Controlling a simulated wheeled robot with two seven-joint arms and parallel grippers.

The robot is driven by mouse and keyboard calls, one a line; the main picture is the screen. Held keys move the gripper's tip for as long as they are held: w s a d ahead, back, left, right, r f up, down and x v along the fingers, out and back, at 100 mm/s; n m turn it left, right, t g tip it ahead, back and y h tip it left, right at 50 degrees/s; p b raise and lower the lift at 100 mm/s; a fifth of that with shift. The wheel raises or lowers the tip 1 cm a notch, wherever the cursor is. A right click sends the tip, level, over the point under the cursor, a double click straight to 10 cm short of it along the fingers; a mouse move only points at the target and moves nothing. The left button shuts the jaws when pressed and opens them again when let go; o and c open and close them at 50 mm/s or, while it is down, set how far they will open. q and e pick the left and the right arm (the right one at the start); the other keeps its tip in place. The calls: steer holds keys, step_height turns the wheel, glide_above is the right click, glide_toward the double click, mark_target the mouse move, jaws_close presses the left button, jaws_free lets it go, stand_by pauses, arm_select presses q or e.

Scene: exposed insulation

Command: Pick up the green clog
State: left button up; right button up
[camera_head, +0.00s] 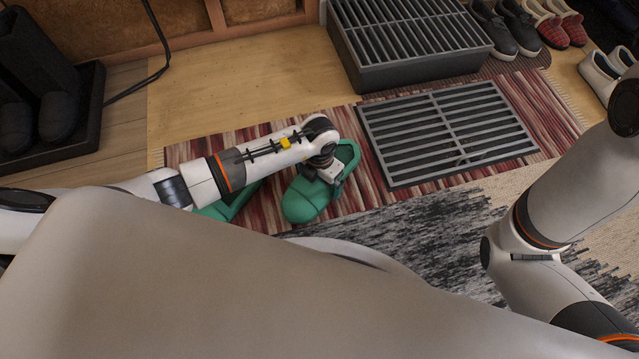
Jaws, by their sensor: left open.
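A green clog (306,203) lies on the red striped rug in the middle of the head view, its rounded end toward me. My left gripper (332,177) is over this clog's opening, pointing down. It is open, and its fingers are partly hidden at the clog. I cannot tell whether they touch it. A second green clog (236,204) lies to the left, mostly hidden under my left arm and body. My right arm comes in at the right, but its gripper is out of view.
A slatted grey tray (391,181) lies flat right of the clog. A taller slatted box (355,77) stands behind it. Black boots (58,117) stand in a tray at left. Several shoes, including dark sneakers (495,35), line the upper right.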

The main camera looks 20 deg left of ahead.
arm_select(q)
steer(key=shift+c, duration=0.3)
steer(key=shift+r, duration=0.1)
steer(key=c, duration=0.8)
